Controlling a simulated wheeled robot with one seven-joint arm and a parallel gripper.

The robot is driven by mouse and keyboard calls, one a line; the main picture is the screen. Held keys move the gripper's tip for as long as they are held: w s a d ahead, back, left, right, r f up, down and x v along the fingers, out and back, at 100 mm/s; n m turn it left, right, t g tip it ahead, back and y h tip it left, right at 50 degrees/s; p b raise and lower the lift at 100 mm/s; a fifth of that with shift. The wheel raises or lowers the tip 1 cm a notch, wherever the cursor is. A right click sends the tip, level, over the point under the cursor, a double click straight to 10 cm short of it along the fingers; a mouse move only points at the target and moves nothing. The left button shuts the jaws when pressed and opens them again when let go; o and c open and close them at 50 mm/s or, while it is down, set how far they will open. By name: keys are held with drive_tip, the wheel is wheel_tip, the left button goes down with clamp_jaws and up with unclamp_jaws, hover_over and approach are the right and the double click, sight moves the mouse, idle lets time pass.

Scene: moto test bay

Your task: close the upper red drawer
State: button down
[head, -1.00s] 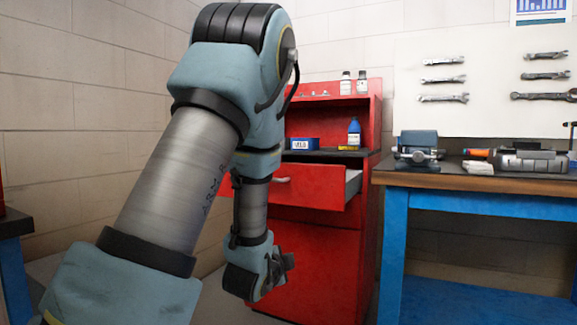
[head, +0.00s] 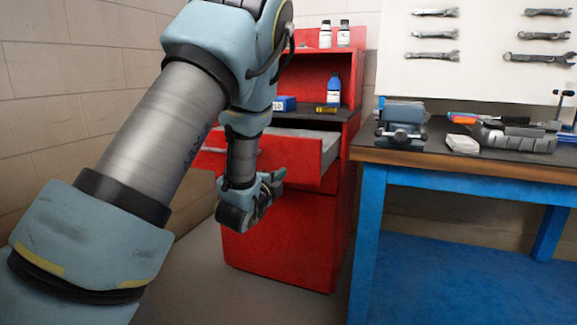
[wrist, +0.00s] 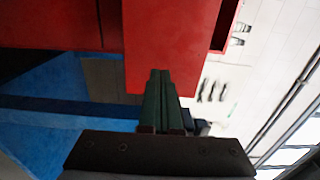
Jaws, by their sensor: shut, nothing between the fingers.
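The upper red drawer (head: 300,165) stands pulled out of the red cabinet (head: 280,245), its grey inside showing from above. It also shows in the wrist view as a red panel (wrist: 175,35) just beyond my fingertips.
A blue workbench (head: 367,215) stands right of the cabinet, with a vise (head: 402,122) and tools on top. The floor left of the cabinet looks clear.

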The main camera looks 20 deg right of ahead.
sight(293, 164)
drive_tip(key=x, duration=0.6)
drive_tip(key=shift+w+p, duration=0.1)
drive_tip(key=shift+p, duration=0.25)
drive_tip(key=shift+w+d, duration=0.1)
drive_tip(key=shift+d, duration=0.15)
